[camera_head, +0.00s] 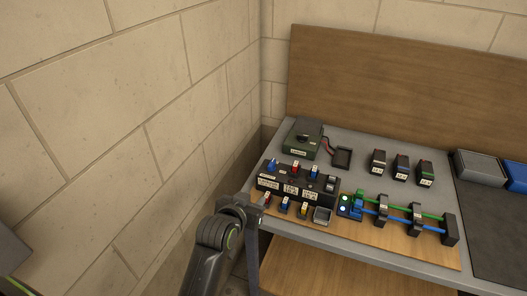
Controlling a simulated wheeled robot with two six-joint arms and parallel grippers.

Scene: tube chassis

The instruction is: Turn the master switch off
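My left gripper (252,208) comes in from the lower left and is at the left edge of the bench, beside the black switch panel (283,193). It is seen from behind, so its finger opening is unclear. The panel has a blue, a red and another blue-topped switch along its back, with white labels on its front. A dark green box (303,140) with a black knob on top and a small label stands behind the panel. I cannot read which part is labelled master. My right gripper is not in view.
Green and blue tubes (405,222) run through black brackets at right, beside a small unit with lit lamps (345,205). Several small labelled blocks (401,168) stand behind. Grey and blue bins (480,167) are far right. A block wall (130,110) rises at left.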

